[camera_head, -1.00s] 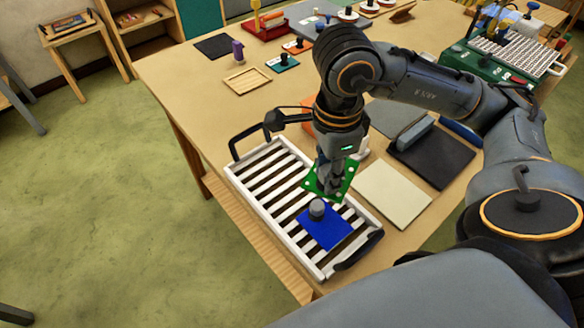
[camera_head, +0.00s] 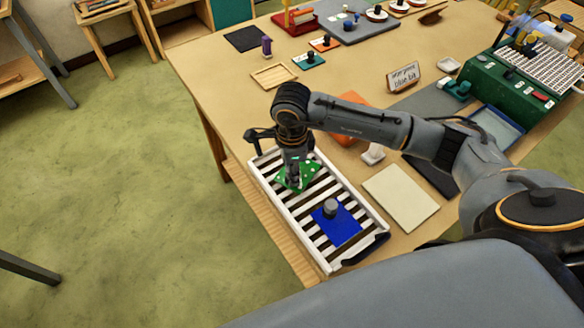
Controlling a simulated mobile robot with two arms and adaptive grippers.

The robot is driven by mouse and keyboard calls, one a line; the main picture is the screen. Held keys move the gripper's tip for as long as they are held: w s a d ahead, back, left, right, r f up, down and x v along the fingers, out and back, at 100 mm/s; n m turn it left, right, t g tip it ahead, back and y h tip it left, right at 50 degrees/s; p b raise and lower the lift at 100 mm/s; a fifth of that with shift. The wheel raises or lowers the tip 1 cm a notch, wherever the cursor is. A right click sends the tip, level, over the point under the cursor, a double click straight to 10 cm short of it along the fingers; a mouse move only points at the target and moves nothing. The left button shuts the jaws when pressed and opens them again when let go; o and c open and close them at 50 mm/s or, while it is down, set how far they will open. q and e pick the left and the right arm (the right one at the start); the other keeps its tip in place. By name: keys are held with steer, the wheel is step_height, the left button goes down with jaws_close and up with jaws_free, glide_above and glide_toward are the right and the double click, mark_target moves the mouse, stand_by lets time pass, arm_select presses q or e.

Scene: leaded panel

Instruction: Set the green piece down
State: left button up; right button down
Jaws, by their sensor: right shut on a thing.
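The green piece (camera_head: 308,172) is a flat square with pale dots. It is at the far half of a white slatted rack (camera_head: 375,217) with dark handles. My right gripper (camera_head: 294,180) points down and is shut on the green piece from above. Whether the piece touches the slats I cannot tell. The fingertips and the middle of the piece are partly hidden by the gripper itself. A blue square piece (camera_head: 338,229) with a grey knob lies on the near half of the rack, apart from the green one. My left gripper is not in view.
A cream board (camera_head: 400,197) lies right of the rack, with a white knobbed object (camera_head: 373,153) behind it. An orange piece (camera_head: 346,132) is partly behind my right arm. A small sign (camera_head: 403,78) and a green machine (camera_head: 512,90) stand farther back.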

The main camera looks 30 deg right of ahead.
steer(key=shift+f, duration=0.5)
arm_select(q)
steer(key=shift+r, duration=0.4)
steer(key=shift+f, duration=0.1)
arm_select(e)
steer(key=shift+f, duration=0.1)
steer(key=shift+f, duration=0.15)
steer(key=c, duration=1)
jaws_free()
steer(key=shift+c, duration=0.2)
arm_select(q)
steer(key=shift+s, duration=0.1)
